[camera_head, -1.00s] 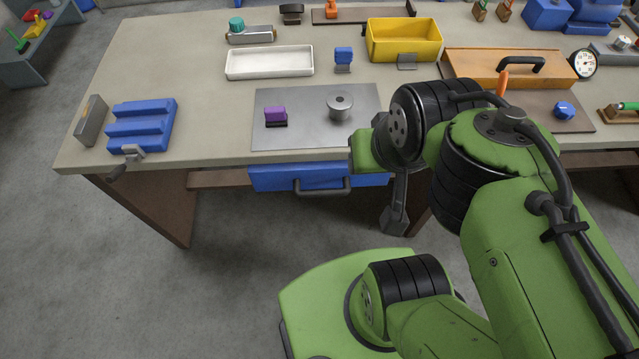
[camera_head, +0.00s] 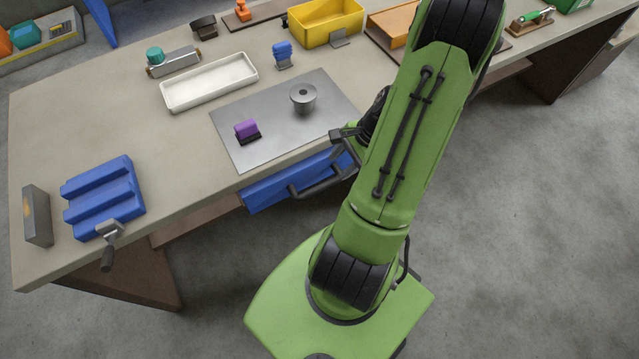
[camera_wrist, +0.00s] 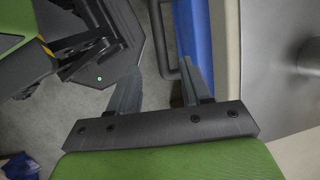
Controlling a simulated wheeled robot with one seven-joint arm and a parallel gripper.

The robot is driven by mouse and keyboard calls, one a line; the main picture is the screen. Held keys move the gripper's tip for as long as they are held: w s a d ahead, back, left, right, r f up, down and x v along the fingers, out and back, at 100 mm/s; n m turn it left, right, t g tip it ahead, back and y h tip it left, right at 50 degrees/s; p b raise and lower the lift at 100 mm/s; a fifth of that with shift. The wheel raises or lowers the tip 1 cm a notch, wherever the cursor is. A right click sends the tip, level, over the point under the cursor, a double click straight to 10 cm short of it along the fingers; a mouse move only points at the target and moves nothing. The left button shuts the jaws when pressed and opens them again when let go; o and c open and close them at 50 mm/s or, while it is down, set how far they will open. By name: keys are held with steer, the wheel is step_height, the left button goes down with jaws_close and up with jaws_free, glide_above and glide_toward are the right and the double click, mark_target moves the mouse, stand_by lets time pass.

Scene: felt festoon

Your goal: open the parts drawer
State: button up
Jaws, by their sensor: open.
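The parts drawer (camera_head: 268,193) is blue and sits under the bench's front edge, apparently closed. Its dark bar handle (camera_head: 318,187) stands out from the front; my arm is close to its right end in the head view. In the wrist view the blue drawer front (camera_wrist: 194,28) runs along the right finger, and the handle (camera_wrist: 161,40) shows between the two fingertips in the picture. My gripper (camera_wrist: 163,75) is open and empty. In the head view my gripper (camera_head: 346,142) is at the bench edge by the drawer, partly hidden by my arm. Contact with the handle cannot be told.
On the bench (camera_head: 75,120) are a steel plate (camera_head: 285,130) with a purple-topped block (camera_head: 246,130) and a round metal part (camera_head: 303,97), a white tray (camera_head: 210,85), and a blue stepped block (camera_head: 105,195). A yellow bin (camera_head: 325,20) stands behind. Open floor lies at the right.

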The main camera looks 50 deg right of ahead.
mark_target(321, 186)
steer(key=b+x, duration=0.2)
steer(key=x, duration=0.9)
steer(key=shift+a+b, duration=0.1)
steer(key=shift+b, duration=0.2)
steer(key=shift+r, duration=0.1)
jaws_close()
